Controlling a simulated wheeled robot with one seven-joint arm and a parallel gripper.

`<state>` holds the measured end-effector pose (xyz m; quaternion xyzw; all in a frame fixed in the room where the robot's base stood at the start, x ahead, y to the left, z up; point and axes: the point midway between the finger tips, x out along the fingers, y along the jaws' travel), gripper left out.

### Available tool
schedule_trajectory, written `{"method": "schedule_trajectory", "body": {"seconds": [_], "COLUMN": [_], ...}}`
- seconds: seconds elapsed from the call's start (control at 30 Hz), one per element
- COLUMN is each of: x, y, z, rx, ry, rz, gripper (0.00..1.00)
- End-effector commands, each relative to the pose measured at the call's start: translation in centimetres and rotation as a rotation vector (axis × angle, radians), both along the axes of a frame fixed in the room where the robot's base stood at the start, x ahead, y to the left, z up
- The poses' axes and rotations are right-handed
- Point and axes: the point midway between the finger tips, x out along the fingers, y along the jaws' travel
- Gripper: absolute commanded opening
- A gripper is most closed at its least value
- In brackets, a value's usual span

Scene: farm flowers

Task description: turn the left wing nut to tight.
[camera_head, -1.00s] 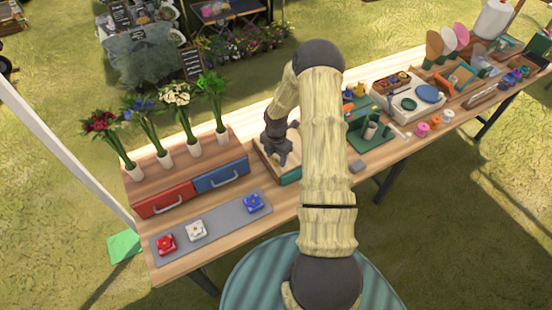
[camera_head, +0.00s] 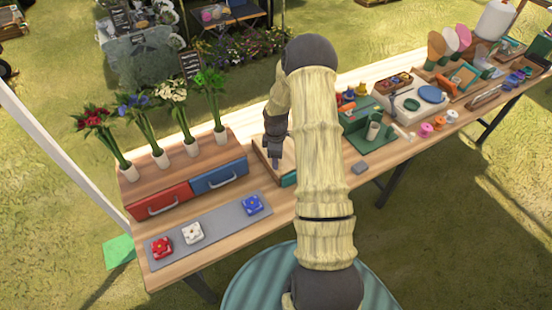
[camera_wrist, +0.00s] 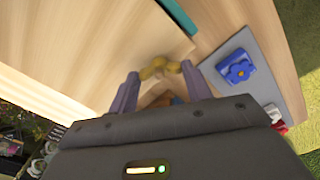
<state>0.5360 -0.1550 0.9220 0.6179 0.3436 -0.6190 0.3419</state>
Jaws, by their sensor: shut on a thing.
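A yellow wing nut (camera_wrist: 160,68) sits between the fingertips of my gripper (camera_wrist: 162,76) in the wrist view, with one finger at each side. My gripper is shut on it, over a pale wooden board (camera_wrist: 120,35). In the head view my gripper (camera_head: 274,160) points down at the board (camera_head: 261,152) with a green front edge, left of my arm. The wing nut itself cannot be made out there. My arm hides the board's right part, and a second wing nut is not visible.
A grey strip (camera_head: 218,228) with red, white and blue flower blocks lies at the front left. Red (camera_head: 160,202) and blue (camera_head: 219,177) drawers stand behind it, under several flower vases.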

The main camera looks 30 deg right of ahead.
Motion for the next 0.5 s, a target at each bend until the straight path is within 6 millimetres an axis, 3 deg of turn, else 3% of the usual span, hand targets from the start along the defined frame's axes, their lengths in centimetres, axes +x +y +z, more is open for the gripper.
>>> {"method": "schedule_trajectory", "body": {"seconds": [0.5], "x": [0.47], "y": [0.00], "z": [0.26], "rx": [-0.001], "ry": [-0.014], "rz": [-0.490], "gripper": [0.26]}}
